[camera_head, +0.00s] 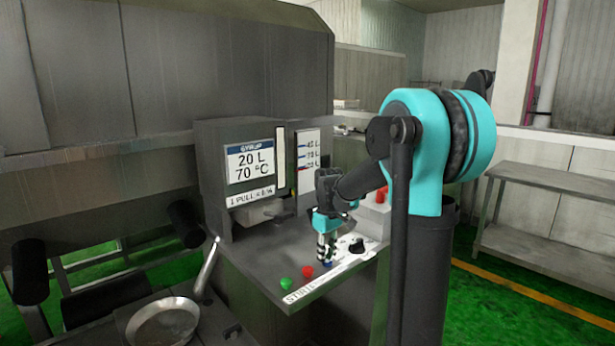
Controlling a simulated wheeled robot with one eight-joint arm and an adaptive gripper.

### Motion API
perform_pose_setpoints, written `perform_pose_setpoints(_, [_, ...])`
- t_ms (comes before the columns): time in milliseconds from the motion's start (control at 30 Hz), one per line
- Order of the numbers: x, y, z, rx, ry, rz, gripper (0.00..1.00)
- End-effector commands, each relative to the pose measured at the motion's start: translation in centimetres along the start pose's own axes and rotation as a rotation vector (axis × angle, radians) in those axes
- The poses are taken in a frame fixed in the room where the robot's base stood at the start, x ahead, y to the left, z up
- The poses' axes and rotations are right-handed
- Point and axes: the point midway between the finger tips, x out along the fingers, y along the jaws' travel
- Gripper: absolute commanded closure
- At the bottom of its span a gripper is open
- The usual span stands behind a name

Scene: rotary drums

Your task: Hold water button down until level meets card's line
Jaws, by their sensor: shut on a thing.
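The card (250,163) on the machine's grey box reads 20 L and 70 °C. Right of it is a narrow pale vertical strip (281,160), perhaps the level glass; I cannot make out a water level in it. A white scale plate (309,160) with several litre marks stands further right; the lowest figure is blurred. My gripper (326,256) points down at the sloping control panel, its fingers shut on a small blue button (327,265), mostly hidden by the fingertips.
The panel (260,265) also has a green button (285,283), a red button (307,271) and a black knob (357,246). A red object (381,195) stands behind. A round pan (163,325) lies at lower left. A steel table (550,195) stands at right.

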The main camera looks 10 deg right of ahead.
Motion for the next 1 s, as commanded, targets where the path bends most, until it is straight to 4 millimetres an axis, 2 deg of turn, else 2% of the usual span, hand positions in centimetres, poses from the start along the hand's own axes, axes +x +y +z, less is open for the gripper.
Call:
perform_pose_setpoints(833, [0.07, -0.01, 0.02, 0.0, 0.0, 0.0, 1.0])
perform_pose_setpoints(1000, [-0.63, 0.01, -0.2, 0.0, 0.0, 0.0, 1.0])
